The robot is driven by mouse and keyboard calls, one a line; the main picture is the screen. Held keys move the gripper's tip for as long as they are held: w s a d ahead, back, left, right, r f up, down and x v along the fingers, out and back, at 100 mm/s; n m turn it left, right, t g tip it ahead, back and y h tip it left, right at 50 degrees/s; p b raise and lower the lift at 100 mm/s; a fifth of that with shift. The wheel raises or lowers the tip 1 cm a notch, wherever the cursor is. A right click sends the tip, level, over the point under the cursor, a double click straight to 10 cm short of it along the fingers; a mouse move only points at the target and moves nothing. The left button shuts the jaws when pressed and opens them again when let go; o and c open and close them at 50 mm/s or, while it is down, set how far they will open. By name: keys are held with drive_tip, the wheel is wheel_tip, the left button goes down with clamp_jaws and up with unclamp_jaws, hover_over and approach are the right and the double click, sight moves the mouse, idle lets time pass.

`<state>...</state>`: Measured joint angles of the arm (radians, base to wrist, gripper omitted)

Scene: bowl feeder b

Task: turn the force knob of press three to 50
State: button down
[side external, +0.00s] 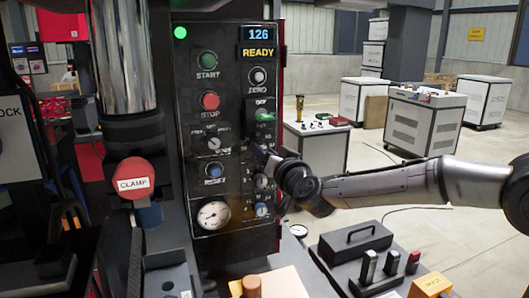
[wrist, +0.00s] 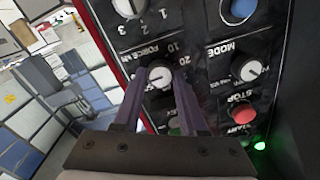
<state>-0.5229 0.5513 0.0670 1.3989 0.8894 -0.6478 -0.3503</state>
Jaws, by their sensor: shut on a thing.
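The force knob (wrist: 157,71), white-faced and marked FORCE kN with 10 and 20 beside it, is on the black press panel (wrist: 205,95). My gripper (wrist: 160,78) is shut on this knob, one finger on each side. I cannot read where the knob's pointer stands. In the side view my gripper (side external: 256,148) reaches the right part of the panel (side external: 228,185) from the right; it hides the knob there.
Near the knob are a mode knob (wrist: 248,70), a red stop button (wrist: 243,113) and a blue button (wrist: 238,10). The display (side external: 257,33) reads 126 above READY. A gauge (side external: 213,215) is low on the panel. A red CLAMP button (side external: 134,176) stands left.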

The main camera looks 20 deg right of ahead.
drive_tip(key=shift+n, duration=4)
drive_tip(key=shift+r, duration=0.1)
drive_tip(key=shift+c, duration=2.2)
unclamp_jaws()
drive_tip(key=shift+a, duration=0.1)
drive_tip(key=shift+s, duration=0.15)
drive_tip(key=s, duration=1.3)
drive_tip(key=shift+s+d+r, duration=0.15)
drive_tip(key=shift+s+d, duration=0.05)
drive_tip(key=shift+s, duration=0.1)
